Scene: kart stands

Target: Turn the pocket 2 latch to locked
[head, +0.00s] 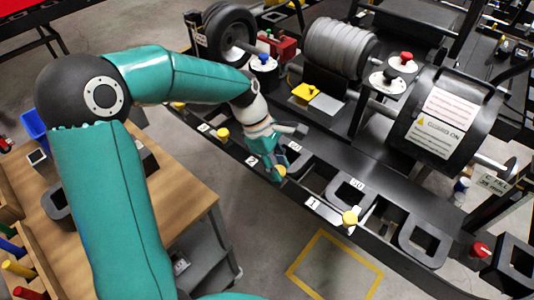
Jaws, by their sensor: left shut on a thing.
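A black rail with pockets (330,218) runs diagonally along the front of the machine stand. The pocket 2 latch has a yellow knob (280,171), just right of a small white label that looks like a 2 (252,161). My left gripper (277,168) reaches down to this knob from above and is shut on it. The fingers cover part of the knob and most of the latch, so I cannot tell its turn angle. My right gripper is not in view.
Another yellow latch knob (350,217) stands right of the label 1 (313,204), and another (222,133) stands further left. A red knob (479,250) is at the right. The wooden bench (180,185) is at the left. Open floor (260,235) lies in front of the rail.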

